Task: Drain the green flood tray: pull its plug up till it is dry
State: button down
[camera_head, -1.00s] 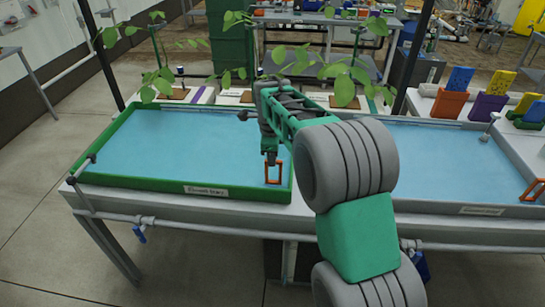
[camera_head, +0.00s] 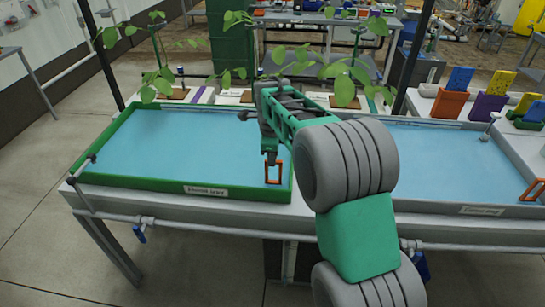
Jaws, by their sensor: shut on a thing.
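The green flood tray (camera_head: 122,183) stands on the bench at the left, with blue water across its floor. An orange plug handle (camera_head: 273,181) shows upright near the tray's front right corner. My gripper (camera_head: 271,160) is over that corner, pointing down, shut on the top of the plug handle. The plug's lower end is not clear to see, so I cannot tell whether it is clear of the drain. My arm comes in from the lower right and hides part of the tray's right side.
A grey tray (camera_head: 480,209) with water stands to the right, with its own orange handle (camera_head: 533,190) at its right. Potted plants (camera_head: 345,88) line the back. A pipe with blue valve handles (camera_head: 139,233) runs along the bench front. Colored blocks (camera_head: 487,107) stand at the back right.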

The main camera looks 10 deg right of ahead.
notch_tip(320, 180, up, 4)
jog(key=shift+f+p, duration=0.2)
jog(key=shift+p, duration=0.55)
jog(key=c, duration=1.6)
grip_release()
jog(key=shift+o, duration=0.7)
notch_tip(320, 180, up, 8)
jog(key=s, duration=0.1)
jog(key=shift+s+a+f+b, duration=0.2)
jog(key=shift+s+a+b, duration=0.05)
jog(key=shift+s+b, duration=0.05)
